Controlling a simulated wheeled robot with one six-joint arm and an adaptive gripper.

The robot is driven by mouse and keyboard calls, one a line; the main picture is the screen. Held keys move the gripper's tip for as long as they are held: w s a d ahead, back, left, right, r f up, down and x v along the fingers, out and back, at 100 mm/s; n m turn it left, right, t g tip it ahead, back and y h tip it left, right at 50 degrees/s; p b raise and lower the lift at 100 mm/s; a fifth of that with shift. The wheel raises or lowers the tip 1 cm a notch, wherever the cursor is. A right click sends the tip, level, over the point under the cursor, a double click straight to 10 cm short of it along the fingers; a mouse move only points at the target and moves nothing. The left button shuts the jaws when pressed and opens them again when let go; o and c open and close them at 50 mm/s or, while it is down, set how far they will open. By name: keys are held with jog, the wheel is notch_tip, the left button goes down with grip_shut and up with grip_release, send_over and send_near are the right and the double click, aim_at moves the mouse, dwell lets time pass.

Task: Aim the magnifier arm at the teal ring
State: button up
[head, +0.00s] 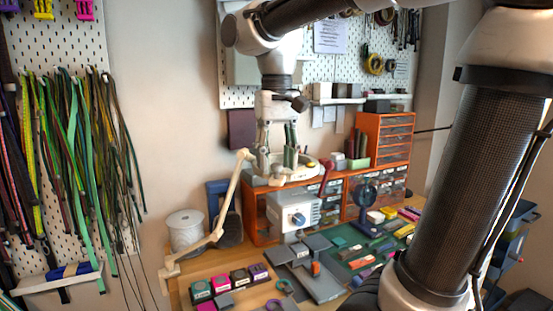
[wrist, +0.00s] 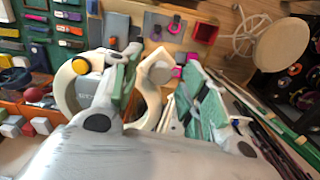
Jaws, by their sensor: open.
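The cream magnifier arm (head: 218,222) rises from the left table edge, bends at an elbow and runs right toward my gripper (head: 283,160). In the wrist view a cream ring-shaped head (wrist: 62,98) with a yellow knob (wrist: 81,66) lies beside the left finger. My gripper (wrist: 160,95) is open, its green-padded fingers on either side of a curved cream piece; I cannot tell whether they touch it. A teal-topped block (head: 200,288) stands at the front left of the table; I cannot tell whether it bears the teal ring.
Pink, dark and purple-topped blocks stand beside the teal one. A purple ring (head: 285,286) lies near grey plates (head: 318,280). Orange drawers (head: 382,140) and a small dark fan (head: 367,193) stand at the back right.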

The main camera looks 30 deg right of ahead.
notch_tip(320, 180, up, 12)
dwell(0.4)
jog(key=shift+f, duration=0.1)
jog(key=s+d+f+t, duration=0.1)
jog(key=s+d+f, duration=0.2)
jog(key=f, duration=0.4)
jog(key=s+d+f+t, duration=0.2)
jog(key=s+d+f, duration=0.1)
jog(key=f, duration=0.4)
jog(key=s+d+f+n+t, duration=0.1)
jog(key=s+d+f, duration=0.2)
jog(key=f, duration=0.4)
jog(key=shift+s, duration=0.9)
jog(key=shift+d, duration=0.1)
